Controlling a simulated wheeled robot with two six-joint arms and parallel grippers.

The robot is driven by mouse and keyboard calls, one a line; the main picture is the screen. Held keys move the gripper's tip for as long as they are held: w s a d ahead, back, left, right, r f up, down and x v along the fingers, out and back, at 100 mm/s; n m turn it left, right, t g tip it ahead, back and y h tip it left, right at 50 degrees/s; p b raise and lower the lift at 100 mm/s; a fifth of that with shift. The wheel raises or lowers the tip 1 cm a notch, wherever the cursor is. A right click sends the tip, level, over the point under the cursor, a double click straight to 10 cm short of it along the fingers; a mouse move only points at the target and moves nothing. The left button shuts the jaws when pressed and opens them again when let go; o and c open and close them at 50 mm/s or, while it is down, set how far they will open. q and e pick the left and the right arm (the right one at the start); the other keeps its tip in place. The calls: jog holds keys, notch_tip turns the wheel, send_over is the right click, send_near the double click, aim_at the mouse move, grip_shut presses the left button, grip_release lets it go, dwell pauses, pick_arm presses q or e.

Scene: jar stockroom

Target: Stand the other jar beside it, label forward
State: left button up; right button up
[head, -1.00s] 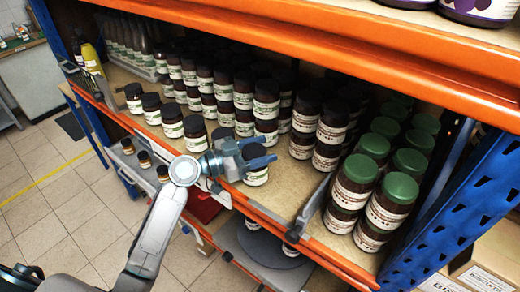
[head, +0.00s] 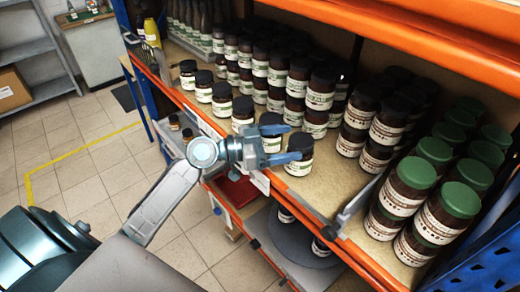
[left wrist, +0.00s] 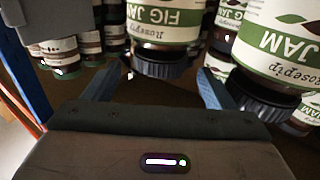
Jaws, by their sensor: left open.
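My left gripper (head: 288,145) is open at the front edge of the orange-edged shelf (head: 335,190). A dark-lidded jar (head: 301,162) with a white and green label stands at the end of the front row, partly hidden by the fingers. Another jar (head: 271,140) stands just behind the gripper, partly covered. In the left wrist view, a "FIG JAM" jar (left wrist: 165,22) appears upside down beyond the gap between the open fingers (left wrist: 155,92). A larger-looking jar (left wrist: 280,40) is to its right. I cannot tell if a finger touches glass. My right gripper is not in view.
Several similar jars (head: 222,98) line the front edge to the left, with stacked jars behind. A metal divider (head: 360,200) separates green-lidded jars (head: 407,190) at right. Bare shelf lies between the end jar and divider. A round grey surface (head: 290,240) is below.

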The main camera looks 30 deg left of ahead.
pick_arm(q)
jog(key=b+v, duration=0.1)
jog(key=v, duration=0.2)
jog(key=shift+s+a+f+b, duration=0.15)
jog(key=shift+s+a+b, duration=0.1)
jog(key=shift+b, duration=0.1)
jog(key=shift+b+v, duration=0.7)
jog(key=shift+v, duration=0.5)
jog(key=shift+a, duration=0.1)
